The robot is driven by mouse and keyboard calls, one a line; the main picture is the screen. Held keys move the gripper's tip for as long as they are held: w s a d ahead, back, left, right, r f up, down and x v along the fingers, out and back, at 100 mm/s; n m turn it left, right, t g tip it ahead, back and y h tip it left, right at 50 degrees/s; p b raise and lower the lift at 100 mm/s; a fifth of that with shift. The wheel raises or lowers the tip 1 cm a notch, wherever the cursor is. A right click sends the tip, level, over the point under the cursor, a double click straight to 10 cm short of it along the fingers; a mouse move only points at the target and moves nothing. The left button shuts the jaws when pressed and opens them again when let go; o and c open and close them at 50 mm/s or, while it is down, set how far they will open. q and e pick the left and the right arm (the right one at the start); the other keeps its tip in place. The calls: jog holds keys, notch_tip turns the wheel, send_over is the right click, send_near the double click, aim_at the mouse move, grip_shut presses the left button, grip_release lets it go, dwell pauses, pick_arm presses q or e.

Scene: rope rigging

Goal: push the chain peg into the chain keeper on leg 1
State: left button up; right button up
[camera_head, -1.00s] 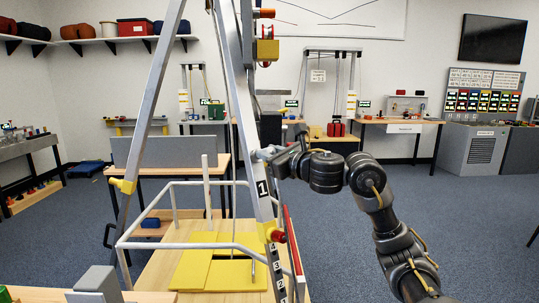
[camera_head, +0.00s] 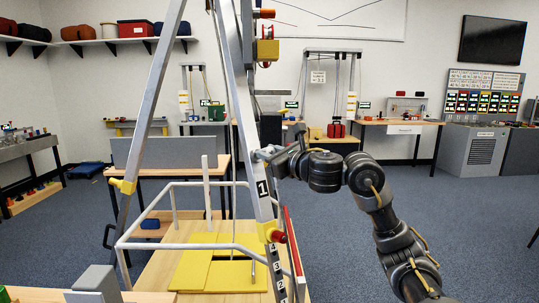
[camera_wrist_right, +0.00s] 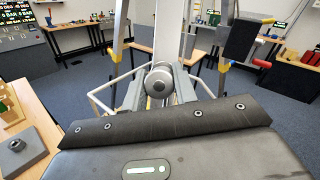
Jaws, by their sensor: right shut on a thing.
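Leg 1 (camera_head: 247,120) is a slanted metal leg with a "1" label. My right gripper (camera_head: 266,154) is at its right side by the label, shut on a small grey piece. In the right wrist view a round grey metal end (camera_wrist_right: 159,82) shows just beyond my gripper's body; I cannot tell whether it is the chain peg. Lower on leg 1 is a yellow fitting (camera_head: 266,229), apparently the chain keeper, with a red knob (camera_head: 279,236) at its right. Whether a peg sits in it cannot be told. My left gripper is out of view.
Another leg (camera_head: 150,100) with a yellow fitting (camera_head: 123,186) stands at left. A grey rail (camera_head: 180,246) runs around yellow panels (camera_head: 200,268) with a dark opening. A red-handled dark box (camera_wrist_right: 243,40) is at upper right in the wrist view. The floor to the right is clear.

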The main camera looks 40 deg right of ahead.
jog(key=shift+w+d+f+b, duration=0.1)
jog(key=shift+w+f+b, duration=0.1)
jog(key=shift+w+b, duration=0.2)
jog(key=shift+w+f+b, duration=0.2)
jog(key=shift+w+b, duration=0.05)
jog(key=shift+w, duration=0.25)
jog(key=o, duration=1)
jog(key=shift+o, duration=0.2)
jog(key=shift+s, duration=0.1)
jog(key=s, duration=1)
jog(key=shift+s+b, duration=0.25)
jog(key=shift+b, duration=0.2)
